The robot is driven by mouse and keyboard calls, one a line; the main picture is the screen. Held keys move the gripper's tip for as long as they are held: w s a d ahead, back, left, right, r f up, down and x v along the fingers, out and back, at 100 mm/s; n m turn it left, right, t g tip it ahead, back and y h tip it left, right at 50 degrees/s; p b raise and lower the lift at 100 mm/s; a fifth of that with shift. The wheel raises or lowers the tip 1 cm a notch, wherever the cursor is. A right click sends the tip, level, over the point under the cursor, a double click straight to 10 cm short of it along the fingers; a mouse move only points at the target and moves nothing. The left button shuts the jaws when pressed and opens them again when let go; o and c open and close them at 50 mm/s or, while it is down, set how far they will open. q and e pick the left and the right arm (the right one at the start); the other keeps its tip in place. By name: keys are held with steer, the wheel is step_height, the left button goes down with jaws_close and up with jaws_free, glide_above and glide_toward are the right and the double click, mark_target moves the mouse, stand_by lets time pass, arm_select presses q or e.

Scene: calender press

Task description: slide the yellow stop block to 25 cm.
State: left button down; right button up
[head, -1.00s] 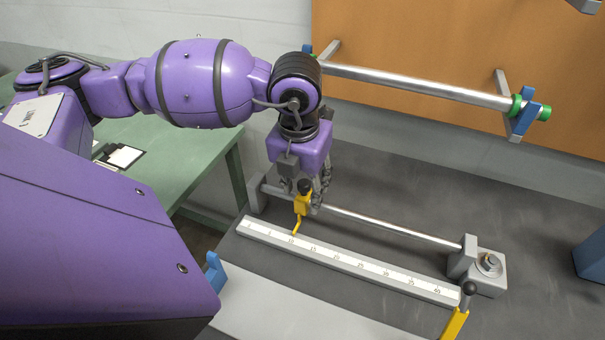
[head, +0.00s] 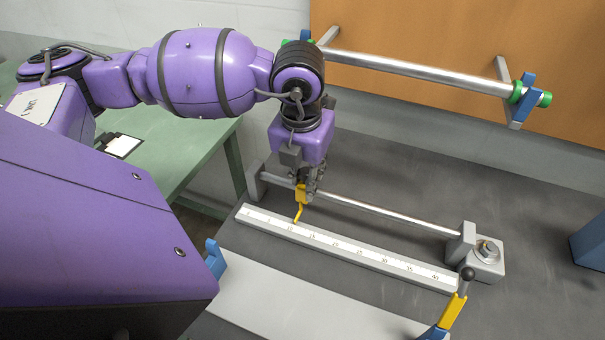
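The yellow stop block (head: 301,195) sits on the metal guide rod (head: 390,217), toward its left end. Its bent yellow pointer reaches down to the white scale (head: 345,248), with its tip close to the 10 mark. The 25 mark lies farther right along the scale. My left gripper (head: 309,188) points down at the block, its fingers close together around the top of it. They hide the block's dark knob and appear shut on it. My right gripper is not in view.
A grey end block with a bolt (head: 488,254) closes the rod's right end. A yellow lever with a dark knob (head: 454,309) stands at the scale's right front. A raised bar with green rings (head: 420,73) runs behind. The rod right of the stop block is clear.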

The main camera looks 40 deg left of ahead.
mark_target(374, 206)
arm_select(q)
steer(key=shift+w+d+b, duration=0.15)
steer(key=shift+w+d, duration=0.3)
steer(key=shift+d, duration=1.45)
steer(key=shift+w+d+b, duration=0.15)
steer(key=shift+w+d, duration=0.25)
steer(key=shift+d, duration=1.45)
steer(key=shift+w+d+b, duration=0.15)
steer(key=shift+w+d, duration=0.3)
steer(key=shift+d, duration=1.45)
steer(key=shift+w+d, duration=0.2)
steer(key=shift+d, duration=0.55)
steer(key=shift+w+d, duration=0.15)
steer(key=shift+d, duration=0.55)
steer(key=c, duration=1.4)
jaws_free()
steer(key=shift+c, duration=0.2)
steer(key=shift+r, duration=0.1)
step_height(374, 206, up, 12)
steer(key=s, duration=0.1)
steer(key=shift+s, duration=0.2)
